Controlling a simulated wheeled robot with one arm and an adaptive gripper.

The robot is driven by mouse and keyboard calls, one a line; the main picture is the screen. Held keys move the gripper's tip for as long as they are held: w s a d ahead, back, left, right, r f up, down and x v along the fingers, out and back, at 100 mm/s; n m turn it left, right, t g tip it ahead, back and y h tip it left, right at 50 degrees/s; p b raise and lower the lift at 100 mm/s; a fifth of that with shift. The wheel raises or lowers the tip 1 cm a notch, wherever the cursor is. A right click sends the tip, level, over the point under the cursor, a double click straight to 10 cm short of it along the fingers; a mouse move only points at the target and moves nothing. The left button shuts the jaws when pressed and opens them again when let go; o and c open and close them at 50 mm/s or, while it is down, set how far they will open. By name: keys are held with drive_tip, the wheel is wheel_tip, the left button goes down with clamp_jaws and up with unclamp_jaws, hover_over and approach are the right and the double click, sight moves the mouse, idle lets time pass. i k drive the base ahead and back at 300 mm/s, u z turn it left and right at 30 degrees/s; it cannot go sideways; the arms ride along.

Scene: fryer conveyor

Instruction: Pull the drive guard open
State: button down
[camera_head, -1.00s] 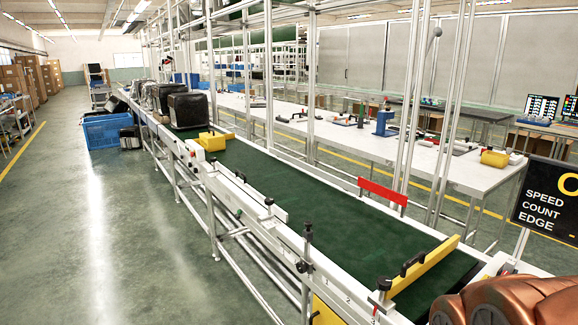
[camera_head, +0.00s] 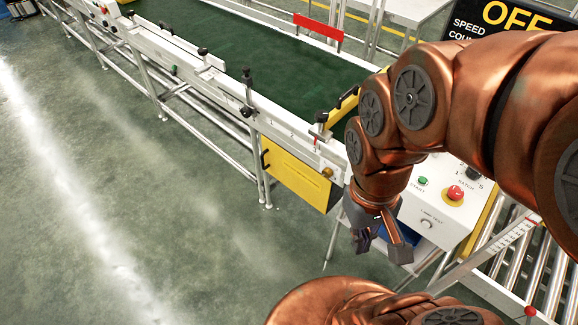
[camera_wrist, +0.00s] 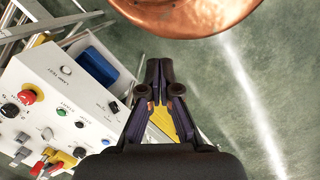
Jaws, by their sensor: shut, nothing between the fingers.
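The drive guard looks to be the yellow panel (camera_head: 297,178) under the near end of the conveyor. It sits flush with the frame and looks closed. A black handle (camera_head: 264,160) is on its left edge and a brass-coloured knob is at its upper right. My gripper (camera_head: 382,250) hangs to the right of the panel, apart from it, in front of the control box. In the wrist view the fingers (camera_wrist: 160,68) are together and empty. A yellow surface (camera_wrist: 161,124), probably the guard, shows partly between and behind them; the handle cannot be made out there.
The white control box (camera_head: 432,205), with a red button, is close behind my gripper; it also fills the left of the wrist view (camera_wrist: 62,95). Rollers (camera_head: 540,265) lie at right. The floor (camera_head: 180,240) left of the guard is clear.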

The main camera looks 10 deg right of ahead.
sight(312, 186)
drive_tip(key=k, duration=0.25)
drive_tip(key=u, duration=1.3)
drive_tip(key=i, duration=0.6)
drive_tip(key=u, duration=0.35)
